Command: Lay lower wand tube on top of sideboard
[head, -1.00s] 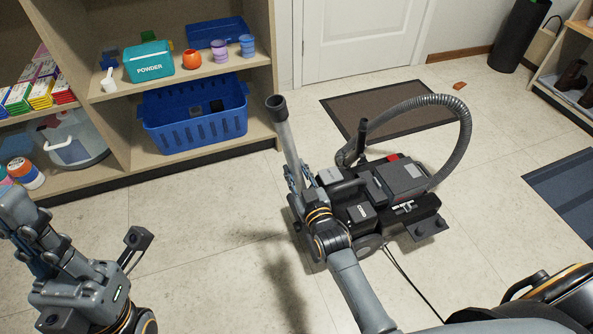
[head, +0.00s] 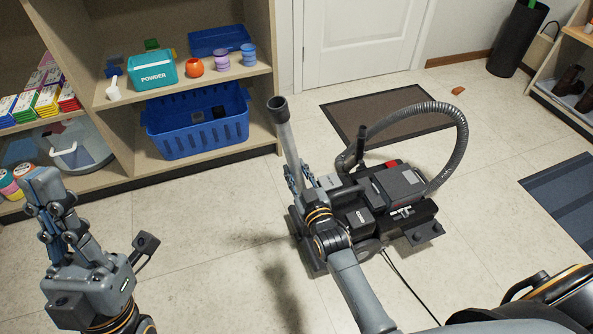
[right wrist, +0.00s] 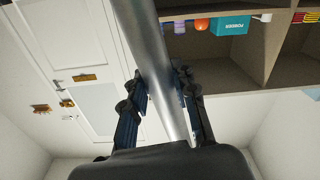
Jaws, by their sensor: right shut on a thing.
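The lower wand tube (head: 287,136) is a grey metal tube with a dark collar at its upper end. My right gripper (head: 298,178) is shut on it, and the tube stands up, slightly tilted, above the floor. In the right wrist view the tube (right wrist: 155,60) runs between the two fingers of my right gripper (right wrist: 158,95). My left gripper (head: 45,190) is at the far left, raised and well away from the tube. Its fingers are seen from the side, so its opening is unclear. I cannot make out a sideboard in these views.
A vacuum cleaner (head: 385,195) with a ribbed hose (head: 462,150) is on the floor behind my right gripper. A wooden shelf unit (head: 200,84) at back left holds a blue basket (head: 200,133) and a powder box (head: 153,72). A brown mat (head: 385,112) lies before the door (head: 357,40).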

